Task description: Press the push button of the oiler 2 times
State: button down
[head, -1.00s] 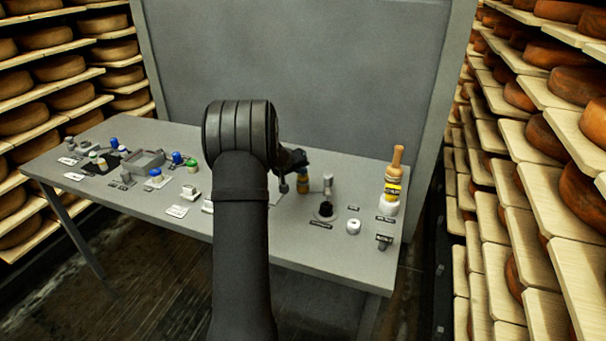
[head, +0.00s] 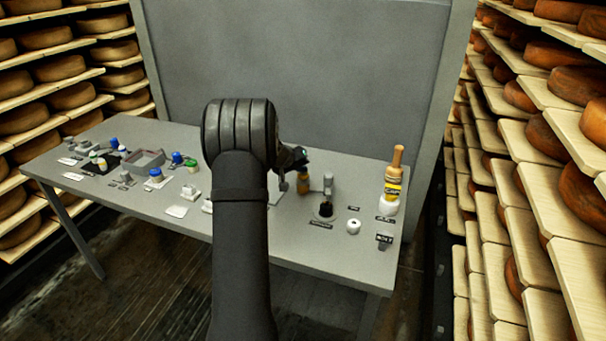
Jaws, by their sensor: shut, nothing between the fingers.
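A small amber bottle (head: 304,183) stands on the table right of my arm; it may be the oiler, but the labels are too small to read. Its top lies close under the dark end of my arm, and no push button can be made out. My gripper (head: 299,160) shows only as a small dark shape at the bottle's top, partly hidden behind my arm. It is shut and holds nothing. I cannot tell whether it touches the bottle.
A dark-based post (head: 327,206), a white round piece (head: 353,227) and a wooden-handled tool (head: 393,183) stand to the right. Several small devices and a grey tray (head: 148,157) fill the table's left. A grey panel (head: 300,70) rises behind; cheese shelves flank both sides.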

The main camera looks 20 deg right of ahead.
aim_at(301, 175)
jog(key=shift+r, duration=0.7)
jog(key=shift+r, duration=2.5)
jog(key=shift+f, duration=0.1)
notch_tip(301, 175, up, 4)
